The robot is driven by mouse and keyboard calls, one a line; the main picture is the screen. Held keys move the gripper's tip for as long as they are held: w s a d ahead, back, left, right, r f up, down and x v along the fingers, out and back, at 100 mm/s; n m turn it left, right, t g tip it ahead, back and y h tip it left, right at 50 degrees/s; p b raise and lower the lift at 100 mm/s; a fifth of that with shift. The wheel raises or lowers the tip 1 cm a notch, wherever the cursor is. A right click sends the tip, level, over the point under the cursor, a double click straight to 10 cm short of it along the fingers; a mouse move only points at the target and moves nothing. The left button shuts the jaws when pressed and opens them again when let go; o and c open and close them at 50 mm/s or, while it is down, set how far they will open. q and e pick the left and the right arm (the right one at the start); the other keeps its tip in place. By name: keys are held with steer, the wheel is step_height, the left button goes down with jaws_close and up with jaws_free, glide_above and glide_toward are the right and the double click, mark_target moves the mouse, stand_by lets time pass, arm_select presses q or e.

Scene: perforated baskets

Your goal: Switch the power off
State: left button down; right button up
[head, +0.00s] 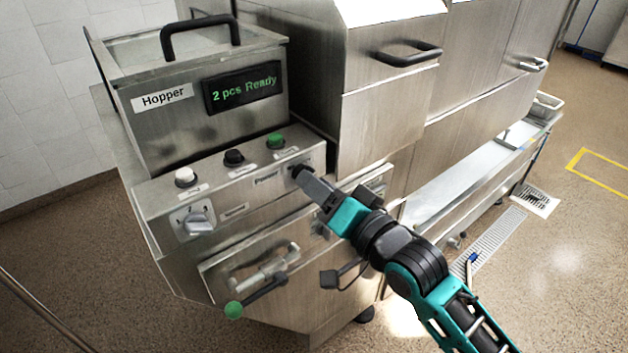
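The metal control panel (225,205) sits on the front of the hopper machine, with a "Power" label (266,181) at its right end. My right gripper (302,178) comes in from the lower right, and its tips are at the panel face just right of that label. A dark part shows at the tips, but the gripper covers the power switch there. I cannot tell whether the fingers are closed on it. The hopper display (242,89) is lit and reads "2 pcs Ready". My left gripper is out of view.
White (185,177), black (234,158) and green (276,141) buttons stand on the panel top. A silver rotary knob (195,222) is at the panel's left. Open floor lies at the left.

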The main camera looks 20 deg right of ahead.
steer(key=shift+w+a, duration=0.25)
steer(key=shift+w, duration=0.45)
jaws_close()
